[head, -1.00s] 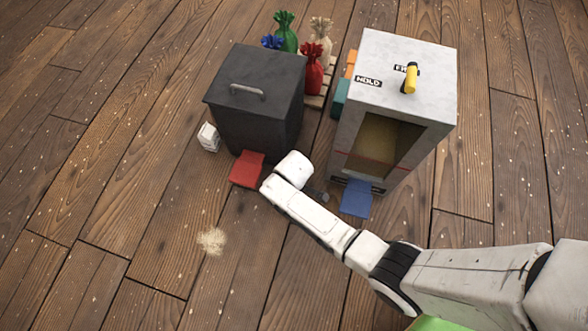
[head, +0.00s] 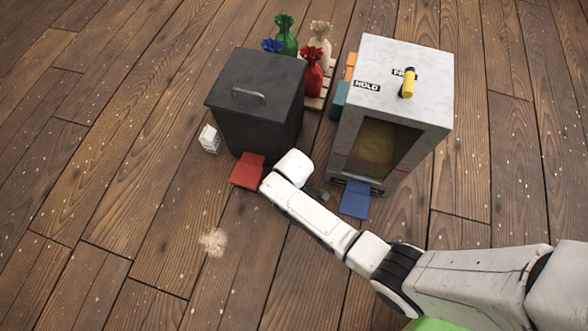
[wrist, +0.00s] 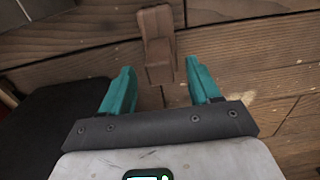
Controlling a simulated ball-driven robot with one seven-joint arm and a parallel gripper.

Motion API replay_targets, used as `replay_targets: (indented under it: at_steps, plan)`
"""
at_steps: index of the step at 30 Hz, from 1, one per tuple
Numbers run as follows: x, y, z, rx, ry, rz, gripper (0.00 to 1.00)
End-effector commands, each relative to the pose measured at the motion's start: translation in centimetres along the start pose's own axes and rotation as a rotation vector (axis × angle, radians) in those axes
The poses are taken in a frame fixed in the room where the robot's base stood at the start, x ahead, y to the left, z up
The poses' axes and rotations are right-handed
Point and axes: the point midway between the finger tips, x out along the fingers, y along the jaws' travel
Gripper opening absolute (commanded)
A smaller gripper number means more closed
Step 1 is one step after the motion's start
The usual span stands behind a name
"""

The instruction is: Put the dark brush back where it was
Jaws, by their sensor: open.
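A brown wooden piece (wrist: 158,48), a narrow handle-like part with a thicker block at its near end, shows in the wrist view. It may be the dark brush, but I cannot tell for certain. My gripper (wrist: 160,72) is open, its two teal fingers on either side of the thick end, with gaps visible on both sides. The arm's end is low, in front of the gap between the black bin (head: 258,110) and the grey machine (head: 400,85).
A red flap (head: 247,171) and a blue flap (head: 355,199) lie low before the bin and machine. A yellow handle (head: 408,84) tops the machine. Several tied sacks (head: 313,72) stand behind. A pale pile (head: 213,242) lies on open floor; a small white block (head: 209,138) is left.

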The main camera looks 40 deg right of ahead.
Motion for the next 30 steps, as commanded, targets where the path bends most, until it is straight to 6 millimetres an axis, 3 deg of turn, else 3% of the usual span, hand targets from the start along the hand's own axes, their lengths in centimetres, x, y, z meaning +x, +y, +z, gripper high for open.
replay_targets:
  at_steps: [1, 3, 12, 25, 30]
  plan:
    - [-1.8, 0.0, 0.0, 0.0, 0.002, 0.001, 0.62]
    - [-3.4, 0.0, 0.0, 0.0, 0.002, 0.001, 0.62]
    - [-8.4, 0.0, 0.0, 0.0, 0.0, 0.0, 0.62]
    - [-9.7, 0.0, 0.2, 0.006, 0.0, 0.0, 0.62]
    - [-11.6, -0.4, 2.6, 0.104, 0.016, 0.001, 0.62]
